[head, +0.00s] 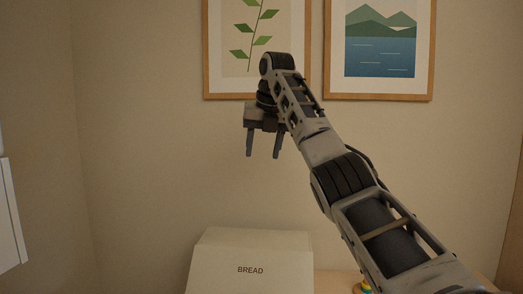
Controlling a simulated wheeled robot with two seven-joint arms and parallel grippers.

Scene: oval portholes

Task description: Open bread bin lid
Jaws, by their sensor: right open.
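A cream bread bin (250,268) marked "BREAD" stands at the bottom middle of the head view, its lower part cut off by the frame edge. Its sloped front and top look shut. My right gripper (263,156) is above the bin, apart from it, with its two fingers pointing down. It is open and nothing is between its fingers. My left gripper is not in the head view.
A wooden surface (335,281) shows to the right of the bin, with a small yellow and green thing (364,287) partly hidden by my right arm. Two framed pictures, a plant (240,45) and a lake (380,50), hang on the wall behind. A white panel (10,220) is at the left edge.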

